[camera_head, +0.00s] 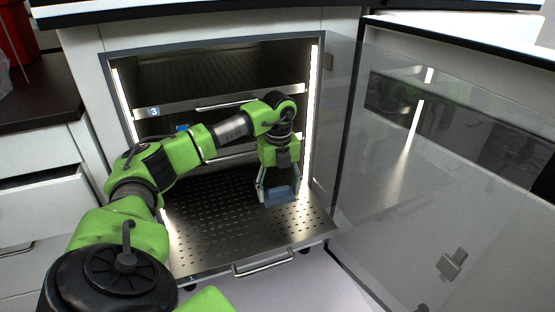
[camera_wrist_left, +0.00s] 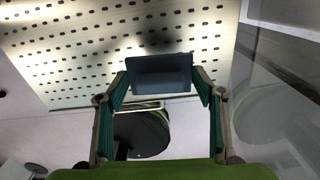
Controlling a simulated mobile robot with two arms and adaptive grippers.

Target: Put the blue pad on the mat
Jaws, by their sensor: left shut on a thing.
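My left gripper (camera_head: 277,188) reaches into the open cabinet, pointing down over the front right part of the pulled-out bottom shelf. It is shut on the blue pad (camera_head: 281,196), a small blue-grey block. In the left wrist view the pad (camera_wrist_left: 160,73) sits between the two fingertips (camera_wrist_left: 160,80), with the perforated shelf behind it. I cannot tell whether the pad touches the shelf. I cannot make out a mat in either view. My right gripper is not in view.
The perforated metal shelf (camera_head: 212,222) is largely bare, with a handle (camera_head: 263,263) at its front edge. A shelf marked 3 (camera_head: 153,112) sits above. A small blue thing (camera_head: 182,128) shows behind my arm. The glass door (camera_head: 430,200) stands open at right.

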